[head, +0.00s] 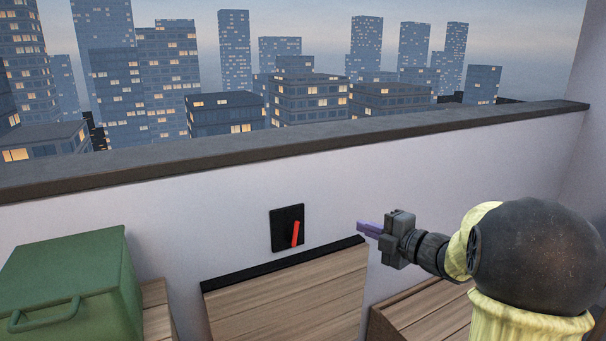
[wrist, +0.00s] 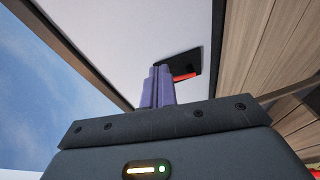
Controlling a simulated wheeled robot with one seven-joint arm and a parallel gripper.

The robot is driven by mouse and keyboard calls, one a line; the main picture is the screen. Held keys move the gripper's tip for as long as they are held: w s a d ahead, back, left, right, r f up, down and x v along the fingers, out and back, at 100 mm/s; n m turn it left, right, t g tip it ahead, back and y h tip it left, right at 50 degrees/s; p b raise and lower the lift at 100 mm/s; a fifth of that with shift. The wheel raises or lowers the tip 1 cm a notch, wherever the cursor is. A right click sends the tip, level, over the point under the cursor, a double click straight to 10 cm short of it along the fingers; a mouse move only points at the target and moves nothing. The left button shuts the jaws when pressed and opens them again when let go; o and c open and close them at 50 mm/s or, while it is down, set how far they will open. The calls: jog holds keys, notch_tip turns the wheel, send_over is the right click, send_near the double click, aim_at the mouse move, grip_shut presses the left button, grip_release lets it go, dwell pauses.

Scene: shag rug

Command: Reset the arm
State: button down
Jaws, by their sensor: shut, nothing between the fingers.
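My gripper (head: 368,229) is at the right of the head view, held out level in front of the pale wall. Its purple fingers are closed together with nothing between them. In the wrist view the shut fingers (wrist: 158,86) point up toward the wall. A black plate with a red lever (head: 295,234) is mounted on the wall, to the left of my gripper and apart from it. In the wrist view the red lever (wrist: 184,76) is partly hidden behind my fingers.
A green box with a handle (head: 75,285) stands at the left. A wooden panel with a black top edge (head: 290,295) is below the lever plate. A dark ledge (head: 250,154) tops the wall, with city buildings beyond. Another wooden surface (head: 425,315) lies below my arm.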

jog(key=s+d+f+m+g+h, duration=0.25)
jog(key=s+f+m+h, duration=0.35)
jog(key=f+m+h, duration=0.75)
jog(key=s+a+f+m+g+y, duration=0.2)
jog(key=s+f+m+g, duration=0.15)
jog(key=s+m, duration=0.45)
jog(key=s+a+f+m+g+y, duration=0.1)
jog(key=s+a+f+m+g, duration=0.2)
jog(key=s, duration=0.8)
notch_tip(320, 180, up, 39)
jog(key=g+p, duration=0.1)
jog(key=p, duration=3.7)
jog(key=shift+w+d+f, duration=0.2)
jog(key=shift+w, duration=0.05)
jog(key=c, duration=1.8)
grip_release()
jog(key=shift+o, duration=0.2)
